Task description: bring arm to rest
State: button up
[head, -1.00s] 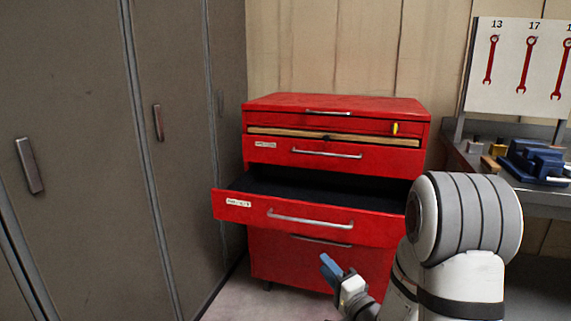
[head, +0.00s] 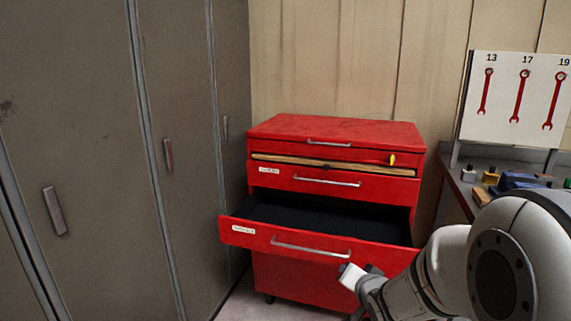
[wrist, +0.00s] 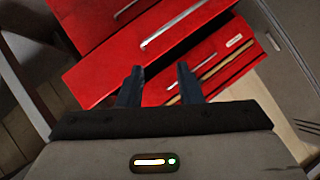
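My gripper (wrist: 161,76) is open and empty in the wrist view, its two dark fingers apart with a red surface behind them. In the head view my gripper (head: 350,274) is small and low, overlapping the front of the open drawer (head: 262,238) of the red tool cabinet; whether it touches the drawer cannot be told. My folded arm fills the lower right corner of the head view. The red cabinet also shows tilted in the wrist view (wrist: 95,80).
Tall grey lockers (head: 80,130) stand at the left. The pulled-out drawer has a dark, empty-looking inside. A yellow-tipped tool (head: 391,160) lies in the cabinet's upper recess. At the right is a workbench (head: 455,180) with a blue vise and a wrench board (head: 505,95).

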jog(key=s+r+n+g+p, duration=0.3)
jog(key=s+r+g+p, duration=0.2)
jog(key=s+r+p, duration=0.2)
jog(key=s+a+r+n+g+h+p, duration=0.1)
jog(key=s+r+n+g+p, duration=0.2)
jog(key=s+r+p, duration=0.4)
jog(key=s+r+g, duration=0.1)
jog(key=s+r, duration=0.3)
jog(key=s, duration=0.5)
jog(key=shift+r+g, duration=0.2)
jog(key=shift+g, duration=0.2)
